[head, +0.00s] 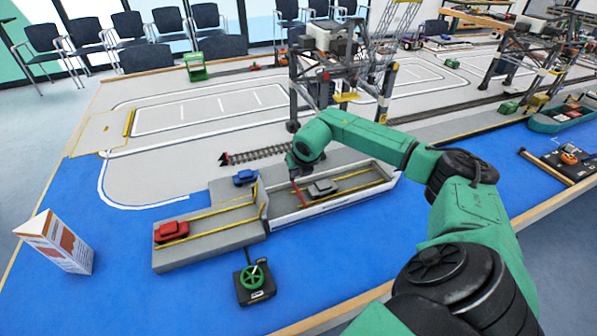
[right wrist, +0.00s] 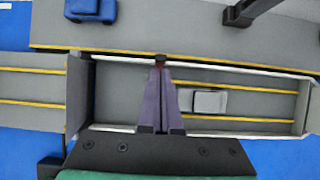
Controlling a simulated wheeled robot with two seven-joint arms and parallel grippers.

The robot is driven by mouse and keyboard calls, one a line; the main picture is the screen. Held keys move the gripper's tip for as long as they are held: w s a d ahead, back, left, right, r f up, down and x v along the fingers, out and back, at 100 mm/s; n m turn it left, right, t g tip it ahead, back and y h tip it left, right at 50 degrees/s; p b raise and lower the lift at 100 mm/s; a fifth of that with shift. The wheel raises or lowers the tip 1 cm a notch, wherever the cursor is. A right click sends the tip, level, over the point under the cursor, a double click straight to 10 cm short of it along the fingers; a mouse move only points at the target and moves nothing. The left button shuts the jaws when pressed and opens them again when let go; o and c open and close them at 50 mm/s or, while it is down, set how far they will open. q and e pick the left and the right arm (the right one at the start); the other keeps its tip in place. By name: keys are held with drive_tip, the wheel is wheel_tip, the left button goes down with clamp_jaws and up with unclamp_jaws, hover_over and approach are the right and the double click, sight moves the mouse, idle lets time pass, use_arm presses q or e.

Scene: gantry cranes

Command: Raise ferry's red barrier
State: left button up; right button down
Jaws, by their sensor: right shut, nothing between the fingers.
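The ferry (head: 335,196) is a long grey deck with yellow lines and white sides, lying on the blue surface; it also shows in the right wrist view (right wrist: 120,98). A thin red piece, seemingly the barrier (head: 297,192), stands near the ferry's left end, just below my right gripper (head: 293,174). In the right wrist view a small dark red bit (right wrist: 160,62) shows at the fingertips. My right gripper is shut and empty over the deck; whether it touches the red piece I cannot tell. A grey car (head: 322,188) stands on the deck to the right. My left gripper is out of view.
A grey ramp piece with a red car (head: 171,231) adjoins the ferry's left end. A blue car (head: 245,177) stands behind on the quay. A black box with a green wheel (head: 253,278) is in front. A gantry crane (head: 340,75) rises behind my right arm.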

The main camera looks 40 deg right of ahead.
drive_tip(key=shift+w+d+b, duration=0.2)
drive_tip(key=shift+w+b, duration=0.05)
drive_tip(key=shift+w, duration=0.3)
drive_tip(key=shift+w+d+b, duration=0.2)
drive_tip(key=shift+w, duration=0.35)
drive_tip(key=shift+w+d+f+b, duration=0.2)
drive_tip(key=shift+w+f+b, duration=0.25)
drive_tip(key=shift+w+b, duration=0.1)
drive_tip(key=shift+w+d+f+b, duration=0.15)
drive_tip(key=shift+w+f+b, duration=0.3)
drive_tip(key=shift+w+b, duration=0.1)
wheel_tip(320, 180, up, 10)
drive_tip(key=w+d+p, duration=0.1)
drive_tip(key=w+p, duration=0.1)
drive_tip(key=p, duration=0.5)
drive_tip(key=shift+w, duration=0.4)
